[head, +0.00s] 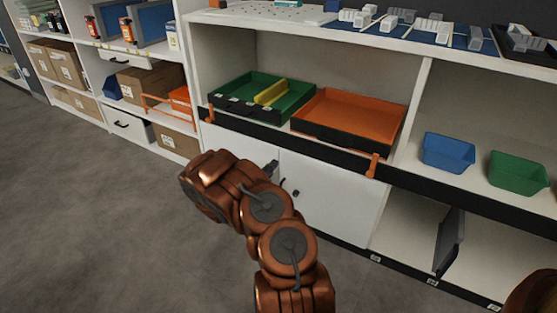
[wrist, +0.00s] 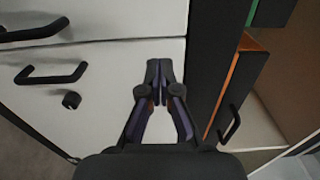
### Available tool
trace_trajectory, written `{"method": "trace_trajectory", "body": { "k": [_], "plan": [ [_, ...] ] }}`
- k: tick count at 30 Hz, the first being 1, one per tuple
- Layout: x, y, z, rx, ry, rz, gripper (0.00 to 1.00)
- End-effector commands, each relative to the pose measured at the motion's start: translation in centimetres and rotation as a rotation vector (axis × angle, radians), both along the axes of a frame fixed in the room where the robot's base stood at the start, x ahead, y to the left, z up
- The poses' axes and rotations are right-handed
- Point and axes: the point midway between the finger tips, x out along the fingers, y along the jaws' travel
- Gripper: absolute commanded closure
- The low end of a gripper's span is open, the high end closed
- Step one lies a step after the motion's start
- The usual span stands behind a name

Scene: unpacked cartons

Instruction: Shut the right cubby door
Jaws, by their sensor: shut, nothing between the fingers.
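Two white cubby doors sit side by side under the black shelf edge; the left one is largely behind my arm in the head view. The right cubby door (head: 335,200) looks nearly flush, but I cannot tell whether a small gap remains. In the wrist view the right door (wrist: 105,95) lies below the seam, with a black bar handle (wrist: 50,76) and a small black knob. My gripper (wrist: 157,98) is shut and empty, in front of the right door's upper part. Contact is unclear. In the head view, my arm hides most of the gripper.
A green tray (head: 292,103) and an orange tray (head: 375,115) rest on the shelf above the doors. Blue (head: 447,153) and green (head: 518,172) bins stand to the right. A dark upright panel (head: 448,240) is in the lower right compartment. The floor at left is clear.

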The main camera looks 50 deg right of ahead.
Motion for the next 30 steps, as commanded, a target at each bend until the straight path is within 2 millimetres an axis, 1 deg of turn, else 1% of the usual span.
{"method": "trace_trajectory", "body": {
  "k": [1, 6, 12, 15, 21, 28, 30],
  "plan": [
    [0.0, 1.3, 0.3, 0.000, 0.005, 0.005, 1.00],
    [-0.5, 4.7, 0.2, -0.001, 0.010, 0.005, 1.00],
    [-1.0, 7.6, 0.0, -0.001, 0.008, 0.003, 1.00],
    [-1.2, 8.6, -0.1, 0.000, 0.008, 0.002, 1.00],
    [-1.4, 9.5, -0.2, 0.000, 0.009, 0.000, 1.00],
    [-1.5, 9.5, -0.2, 0.000, 0.008, -0.002, 1.00],
    [-1.6, 9.5, 0.3, -0.002, -0.001, -0.007, 1.00]
  ]
}}
